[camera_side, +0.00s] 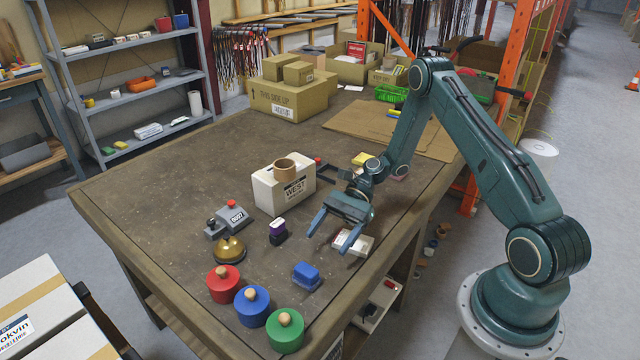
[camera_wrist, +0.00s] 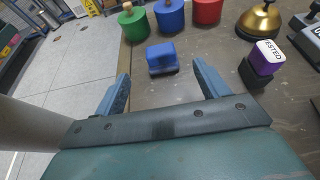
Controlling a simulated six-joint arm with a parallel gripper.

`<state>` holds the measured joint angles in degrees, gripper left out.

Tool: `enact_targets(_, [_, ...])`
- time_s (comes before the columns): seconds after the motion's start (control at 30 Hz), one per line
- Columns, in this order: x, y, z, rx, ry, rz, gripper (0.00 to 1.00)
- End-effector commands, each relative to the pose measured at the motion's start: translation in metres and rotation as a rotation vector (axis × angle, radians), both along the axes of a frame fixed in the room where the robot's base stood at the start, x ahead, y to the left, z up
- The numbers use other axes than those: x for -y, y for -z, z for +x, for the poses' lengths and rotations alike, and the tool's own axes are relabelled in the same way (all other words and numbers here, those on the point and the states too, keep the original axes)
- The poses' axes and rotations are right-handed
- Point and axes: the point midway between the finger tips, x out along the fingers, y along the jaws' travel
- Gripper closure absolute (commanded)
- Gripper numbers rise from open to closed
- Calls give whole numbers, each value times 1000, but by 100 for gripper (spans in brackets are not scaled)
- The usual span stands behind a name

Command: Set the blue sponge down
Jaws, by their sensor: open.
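The blue sponge (camera_side: 307,276) lies on the table between my gripper and the coloured round-handled weights. It has a darker lower layer. In the wrist view the sponge (camera_wrist: 160,56) shows beyond the gap between my fingertips, apart from them. My gripper (camera_side: 324,244) is open and empty, its fingers pointing down toward the front of the table, behind the sponge in the side view. In the wrist view both fingers of my gripper (camera_wrist: 160,82) show spread apart with nothing between them.
Red (camera_side: 223,284), blue (camera_side: 252,306) and green (camera_side: 285,330) weights stand near the front edge. Bare table lies left of the bell.

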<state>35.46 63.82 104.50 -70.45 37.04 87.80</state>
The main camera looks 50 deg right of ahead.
Motion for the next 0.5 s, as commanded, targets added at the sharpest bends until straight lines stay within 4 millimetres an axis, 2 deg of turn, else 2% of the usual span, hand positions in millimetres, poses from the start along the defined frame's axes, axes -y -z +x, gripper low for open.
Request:
enact_targets(0.27, [-1, -5, 1, 19, -14, -20, 27])
enact_targets(0.5, [-5, -29, 4, 119, -91, -122, 27])
